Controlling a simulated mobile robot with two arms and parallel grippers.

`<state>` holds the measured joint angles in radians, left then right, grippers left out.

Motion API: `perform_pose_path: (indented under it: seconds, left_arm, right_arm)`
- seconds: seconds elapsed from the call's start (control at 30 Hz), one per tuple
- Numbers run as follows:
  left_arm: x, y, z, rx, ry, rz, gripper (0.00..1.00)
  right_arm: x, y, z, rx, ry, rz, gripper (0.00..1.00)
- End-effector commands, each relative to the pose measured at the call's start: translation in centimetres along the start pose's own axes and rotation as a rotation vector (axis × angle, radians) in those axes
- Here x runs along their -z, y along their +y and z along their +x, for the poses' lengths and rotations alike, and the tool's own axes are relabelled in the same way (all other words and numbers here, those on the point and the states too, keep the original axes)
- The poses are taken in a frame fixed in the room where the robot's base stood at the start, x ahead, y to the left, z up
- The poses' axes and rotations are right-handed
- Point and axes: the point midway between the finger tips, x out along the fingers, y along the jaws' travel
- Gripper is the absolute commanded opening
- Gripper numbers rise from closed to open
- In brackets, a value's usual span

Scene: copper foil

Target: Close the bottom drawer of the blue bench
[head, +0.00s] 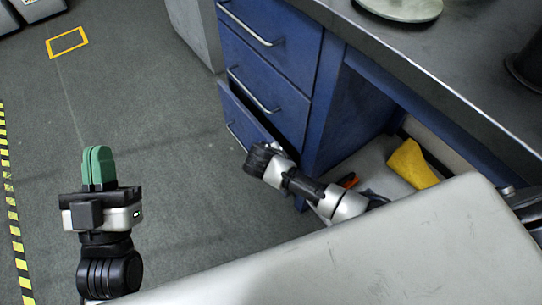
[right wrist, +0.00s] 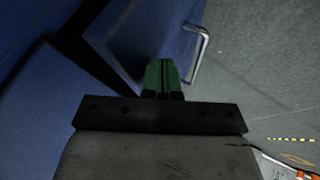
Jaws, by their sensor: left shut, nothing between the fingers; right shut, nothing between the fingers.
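The blue bench (head: 311,139) stands right of centre in the head view, with a column of blue drawers. Its bottom drawer (head: 235,110) is pulled partly out, with a dark gap above it. In the right wrist view the drawer (right wrist: 142,37) shows its blue face and metal handle (right wrist: 200,55), with a dark gap at its left. My right gripper (right wrist: 164,72) is shut and empty, its green fingertips in front of the drawer; contact cannot be told. In the head view its fingers are hidden. My left gripper (head: 98,155) is shut and empty over open floor, away from the bench.
The grey benchtop (head: 420,45) overhangs at the upper right, bearing a round plate (head: 402,8). A yellow cloth-like thing (head: 411,165) lies on the lower shelf. Open grey floor (head: 150,110) lies left of the drawers, with striped tape (head: 12,210) at the far left.

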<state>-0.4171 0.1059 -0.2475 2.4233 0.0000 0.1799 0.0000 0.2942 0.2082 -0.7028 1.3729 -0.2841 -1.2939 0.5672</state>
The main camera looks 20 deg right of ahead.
Motion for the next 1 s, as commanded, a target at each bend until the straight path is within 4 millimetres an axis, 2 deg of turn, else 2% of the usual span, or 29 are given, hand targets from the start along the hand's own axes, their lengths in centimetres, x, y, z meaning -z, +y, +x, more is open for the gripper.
perform_pose_path:
  seconds: [0.37, 0.7, 1.0]
  left_arm:
    - [-0.1, 0.0, 0.1, 0.001, -0.020, 0.001, 0.00]
    - [-3.6, -0.7, -0.6, 0.016, -0.322, 0.012, 0.00]
    - [-4.5, -0.8, -1.1, 0.019, -0.388, 0.014, 0.00]
  right_arm:
    - [0.1, 0.2, 0.0, 0.000, 0.000, 0.000, 0.00]
    - [0.0, 2.0, 0.9, -0.002, -0.002, 0.000, 0.00]
    - [0.0, 2.2, 1.2, -0.001, -0.001, -0.001, 0.00]
